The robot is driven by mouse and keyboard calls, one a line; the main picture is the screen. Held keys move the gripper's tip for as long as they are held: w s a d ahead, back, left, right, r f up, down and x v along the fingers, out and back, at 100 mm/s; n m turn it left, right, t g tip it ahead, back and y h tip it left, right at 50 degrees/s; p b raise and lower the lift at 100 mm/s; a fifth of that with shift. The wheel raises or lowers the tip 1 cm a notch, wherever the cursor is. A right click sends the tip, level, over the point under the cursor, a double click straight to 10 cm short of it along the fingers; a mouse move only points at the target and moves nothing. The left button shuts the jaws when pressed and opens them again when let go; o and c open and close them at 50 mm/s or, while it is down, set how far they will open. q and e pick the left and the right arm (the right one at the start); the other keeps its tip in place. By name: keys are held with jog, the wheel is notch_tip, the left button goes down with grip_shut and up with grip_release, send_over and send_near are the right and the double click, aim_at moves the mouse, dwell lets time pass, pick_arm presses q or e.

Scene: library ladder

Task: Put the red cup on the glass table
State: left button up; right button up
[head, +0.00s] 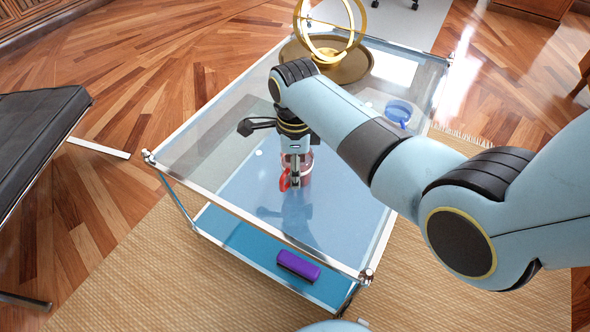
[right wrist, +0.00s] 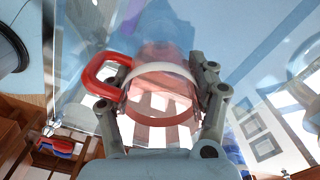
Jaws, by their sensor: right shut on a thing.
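The red cup (head: 305,165) is see-through reddish, with a solid red handle (head: 286,181). In the right wrist view the cup (right wrist: 160,103) sits between both fingers of my right gripper (right wrist: 158,92), its handle to the left. My right gripper (head: 294,172) is shut on the cup and points down over the glass table (head: 225,140). I cannot tell whether the cup's base touches the glass. The gripper partly hides the cup in the head view. My left gripper is not in view.
A blue cup (head: 398,112) stands on the table's right side. A round brown tray (head: 358,70) with a gold ring ornament (head: 325,52) is at the back. A purple block-like object (head: 298,265) lies on the lower shelf. The left glass area is clear. A black seat (head: 35,130) stands left.

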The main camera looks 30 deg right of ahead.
jog(key=shift+f, duration=0.45)
jog(key=shift+r, duration=0.1)
jog(key=shift+f, duration=0.2)
jog(key=o, duration=1.3)
jog(key=shift+r, duration=0.1)
pick_arm(q)
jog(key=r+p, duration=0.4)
jog(key=p, duration=0.1)
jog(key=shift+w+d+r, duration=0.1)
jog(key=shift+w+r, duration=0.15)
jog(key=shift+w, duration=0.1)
pick_arm(e)
notch_tip(320, 180, up, 12)
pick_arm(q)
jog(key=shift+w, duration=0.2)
pick_arm(e)
jog(key=shift+r, duration=0.1)
